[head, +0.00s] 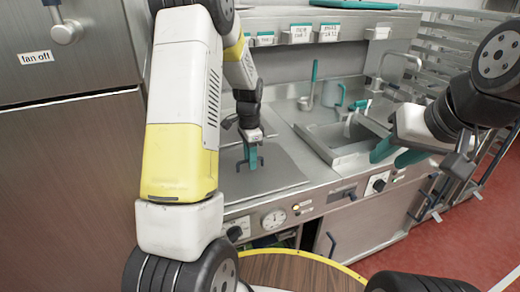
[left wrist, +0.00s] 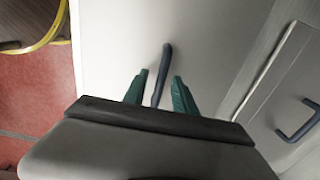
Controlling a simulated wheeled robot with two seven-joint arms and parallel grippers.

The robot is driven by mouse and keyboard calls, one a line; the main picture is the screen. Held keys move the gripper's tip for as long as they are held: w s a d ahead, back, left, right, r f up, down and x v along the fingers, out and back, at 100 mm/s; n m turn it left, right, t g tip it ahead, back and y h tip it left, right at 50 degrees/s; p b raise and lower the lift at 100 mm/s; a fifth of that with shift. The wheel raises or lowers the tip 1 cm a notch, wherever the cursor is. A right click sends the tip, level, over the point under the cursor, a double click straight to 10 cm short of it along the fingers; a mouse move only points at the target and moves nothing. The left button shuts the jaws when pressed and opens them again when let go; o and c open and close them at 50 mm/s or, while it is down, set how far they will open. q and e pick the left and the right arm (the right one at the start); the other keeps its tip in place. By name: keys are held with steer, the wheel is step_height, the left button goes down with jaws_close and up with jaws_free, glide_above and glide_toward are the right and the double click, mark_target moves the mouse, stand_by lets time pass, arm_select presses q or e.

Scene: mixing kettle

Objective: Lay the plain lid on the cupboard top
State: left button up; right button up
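A flat grey lid (head: 279,174) with a dark bar handle lies on the steel counter in the head view; it fills the middle of the left wrist view (left wrist: 112,45). My left gripper (head: 251,160) is low over this lid. In the left wrist view its teal fingers stand apart, with the dark handle (left wrist: 164,62) between them and gaps beside it. My right gripper (head: 397,158) is open and empty in front of the sink. I cannot tell which surface is the cupboard top.
A sink (head: 345,140) with a tap lies right of the lid. A shelf with labels (head: 300,33) runs above. A gauge (head: 273,219) is on the counter front. A second panel with a dark handle (left wrist: 297,122) shows at right in the left wrist view.

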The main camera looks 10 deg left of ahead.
arm_select(q)
steer(key=s+d+r+n+t, duration=0.1)
steer(key=s+r, duration=0.2)
steer(key=r, duration=0.6)
steer(key=s+r+n+t, duration=0.1)
steer(key=s+r+n, duration=0.15)
steer(key=r, duration=0.75)
steer(key=s+d+r+n+t+h, duration=0.1)
steer(key=s+d+r+n+t, duration=0.1)
steer(key=s, duration=0.7)
steer(key=s+d+r+n+t+h, duration=0.1)
steer(key=s+n, duration=0.4)
steer(key=s, duration=0.5)
steer(key=shift+d+r+t, duration=0.6)
steer(key=shift+r, duration=0.1)
steer(key=shift+s, duration=0.1)
